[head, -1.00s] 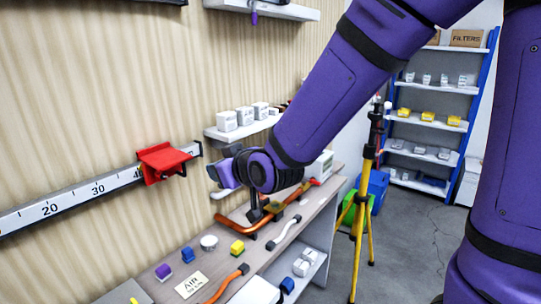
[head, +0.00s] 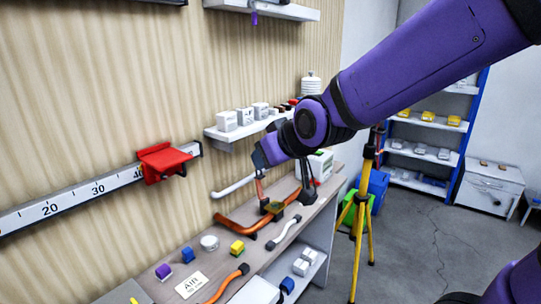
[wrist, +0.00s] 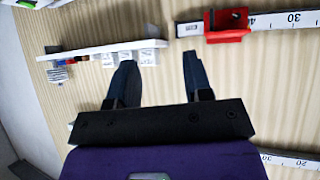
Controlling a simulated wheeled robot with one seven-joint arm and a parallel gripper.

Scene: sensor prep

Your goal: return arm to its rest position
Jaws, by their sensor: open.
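My purple arm reaches in from the upper right in the head view. My gripper (head: 262,190) hangs over the back part of the workbench (head: 215,262), close to the wood-panelled wall. In the wrist view my gripper (wrist: 157,75) shows two dark fingers spread well apart. Nothing sits between them, and only the wall lies beyond. In the head view the fingers are small and partly overlap the orange handle behind them.
A red slider (head: 164,162) sits on the wall ruler (head: 75,197), left of my gripper. A wall shelf (head: 225,134) with white boxes is just behind it. A yellow tripod (head: 366,215) stands right of the bench. The grey floor (head: 415,250) at right is open.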

